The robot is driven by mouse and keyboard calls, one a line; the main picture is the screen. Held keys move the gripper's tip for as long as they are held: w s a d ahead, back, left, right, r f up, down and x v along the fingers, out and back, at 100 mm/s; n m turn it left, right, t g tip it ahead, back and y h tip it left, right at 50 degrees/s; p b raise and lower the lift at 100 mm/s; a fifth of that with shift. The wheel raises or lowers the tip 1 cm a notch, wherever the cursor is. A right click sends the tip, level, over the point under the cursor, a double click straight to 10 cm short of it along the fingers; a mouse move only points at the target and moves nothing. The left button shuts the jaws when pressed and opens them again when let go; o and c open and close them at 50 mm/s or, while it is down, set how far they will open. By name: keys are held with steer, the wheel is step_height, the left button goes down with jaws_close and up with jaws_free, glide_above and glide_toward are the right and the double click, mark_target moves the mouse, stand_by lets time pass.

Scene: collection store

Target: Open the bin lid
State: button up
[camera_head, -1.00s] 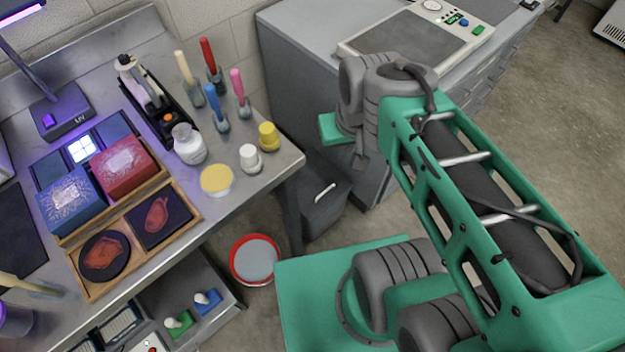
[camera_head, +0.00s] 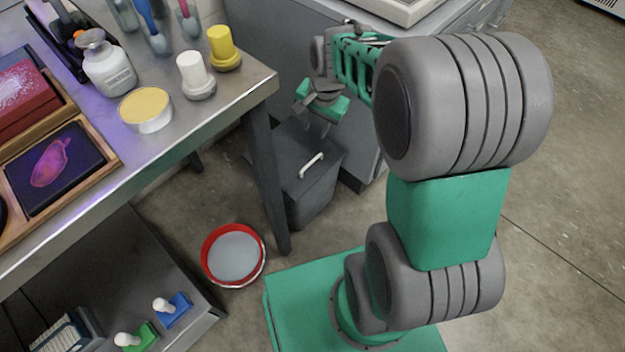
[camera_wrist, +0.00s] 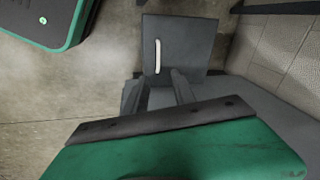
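The bin (camera_head: 310,208) is a dark grey box on the floor between the table leg and the grey cabinet. Its flat lid (camera_head: 289,160) is down and bears a white bar handle (camera_head: 311,165). In the wrist view the lid (camera_wrist: 190,45) lies beyond the fingertips, with the handle (camera_wrist: 158,56) upright in the picture, left of the lid's middle. My gripper (camera_head: 317,127) is above the back part of the bin, apart from the handle. In the wrist view its two fingers (camera_wrist: 162,78) stand apart with nothing between them.
The metal table (camera_head: 235,97) with bottles stands left of the bin, its leg (camera_head: 268,180) close beside it. The grey cabinet (camera_head: 262,40) is behind and right. A red-rimmed round container (camera_head: 234,255) sits on the floor in front. Open floor lies at right.

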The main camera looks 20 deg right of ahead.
mark_target(312, 162)
steer(key=w+f+m+b, duration=0.1)
steer(key=f+b, duration=0.1)
steer(key=f, duration=0.5)
steer(key=w+f+m+b, duration=0.1)
steer(key=w+f+b, duration=0.1)
steer(key=f, duration=0.5)
steer(key=w+f+m+b, duration=0.1)
steer(key=w+f+b, duration=0.1)
steer(key=f+b, duration=0.2)
steer(key=shift+d+f, duration=0.2)
steer(key=shift+f, duration=0.65)
steer(key=shift+d+f, duration=0.15)
steer(key=shift+f, duration=0.65)
jaws_close()
steer(key=shift+r, duration=0.1)
